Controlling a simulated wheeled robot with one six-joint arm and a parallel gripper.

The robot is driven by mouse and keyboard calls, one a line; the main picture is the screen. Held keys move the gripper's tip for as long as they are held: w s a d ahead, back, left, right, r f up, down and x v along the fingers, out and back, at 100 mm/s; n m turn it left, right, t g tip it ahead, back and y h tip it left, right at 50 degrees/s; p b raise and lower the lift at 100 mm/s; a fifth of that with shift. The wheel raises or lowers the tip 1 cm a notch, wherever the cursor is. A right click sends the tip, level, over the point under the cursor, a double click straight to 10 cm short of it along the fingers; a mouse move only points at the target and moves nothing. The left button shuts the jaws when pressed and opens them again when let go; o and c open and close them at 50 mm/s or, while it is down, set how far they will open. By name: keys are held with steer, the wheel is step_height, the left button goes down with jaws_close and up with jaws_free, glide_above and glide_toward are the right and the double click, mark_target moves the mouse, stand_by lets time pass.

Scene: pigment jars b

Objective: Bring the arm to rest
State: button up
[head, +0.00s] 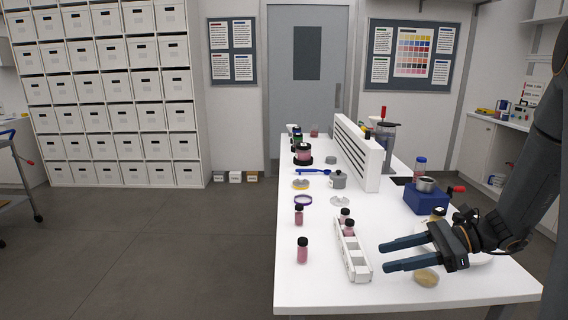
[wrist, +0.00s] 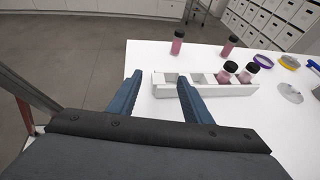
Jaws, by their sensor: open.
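My gripper (head: 388,256) is open and empty in the head view, above the front right part of the white table (head: 310,285). Its two fingers point left, towards a white rack (head: 352,258). In the wrist view my gripper (wrist: 160,82) shows its fingers apart, with the rack (wrist: 235,91) beyond the tips. Two pink jars with black caps stand in the rack, one jar (head: 349,228) nearer and one jar (head: 344,216) behind it. Two more pink jars stand on the table left of the rack, a near jar (head: 302,251) and a farther jar (head: 299,215).
A blue box (head: 426,200) with a metal bowl stands right of the rack. A white slotted panel (head: 356,152) stands farther back. A round dish (head: 426,278) lies below my gripper. The table's front left corner is clear.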

steer(key=s+a+f+n+h, duration=0.1)
steer(key=s+a+n+h, duration=0.2)
steer(key=s+n+h, duration=0.3)
steer(key=s+a+f+n+g+h, duration=0.1)
steer(key=s+a+n+h, duration=0.3)
steer(key=n, duration=1)
steer(key=s+h, duration=0.3)
